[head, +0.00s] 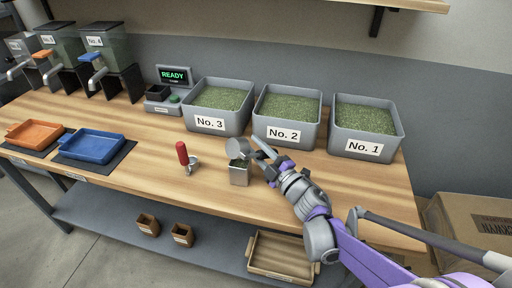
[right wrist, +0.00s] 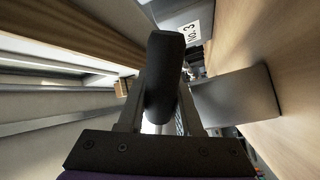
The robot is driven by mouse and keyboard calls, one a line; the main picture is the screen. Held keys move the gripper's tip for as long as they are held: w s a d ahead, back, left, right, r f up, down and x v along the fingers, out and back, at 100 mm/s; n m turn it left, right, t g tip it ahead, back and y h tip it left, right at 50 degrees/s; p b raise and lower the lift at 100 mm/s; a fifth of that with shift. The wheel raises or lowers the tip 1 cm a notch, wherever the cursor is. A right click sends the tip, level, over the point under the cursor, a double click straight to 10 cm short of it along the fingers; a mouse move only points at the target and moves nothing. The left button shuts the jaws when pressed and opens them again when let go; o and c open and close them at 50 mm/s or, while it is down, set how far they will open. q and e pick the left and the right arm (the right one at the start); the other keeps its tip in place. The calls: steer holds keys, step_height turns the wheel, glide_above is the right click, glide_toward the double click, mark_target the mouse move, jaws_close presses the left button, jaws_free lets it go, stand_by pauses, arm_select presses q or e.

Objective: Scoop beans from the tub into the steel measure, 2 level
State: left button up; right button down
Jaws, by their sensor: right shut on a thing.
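My right gripper (head: 262,156) is shut on the handle of a grey scoop (head: 237,147). The scoop's cup is tilted just above the open top of the steel measure (head: 239,175), which stands upright on the bench. Some green shows at the measure's mouth; the fill level cannot be told. In the right wrist view the dark scoop handle (right wrist: 163,75) is between the fingers, and the measure (right wrist: 240,95) is to the right. Three grey tubs of green beans stand behind: No. 3 (head: 210,123), No. 2 (head: 284,134) and No. 1 (head: 364,149). My left gripper is out of view.
A red-handled tool (head: 182,154) stands left of the measure. A scale reading READY (head: 173,75) is behind it. Blue (head: 92,146) and orange (head: 36,134) trays lie at left, with dispensers behind. The bench between the blue tray and the red-handled tool is clear.

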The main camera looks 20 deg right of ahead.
steer(key=shift+r, duration=0.1)
step_height(320, 180, up, 3)
steer(key=shift+f+p, duration=0.1)
steer(key=shift+p, duration=1.1)
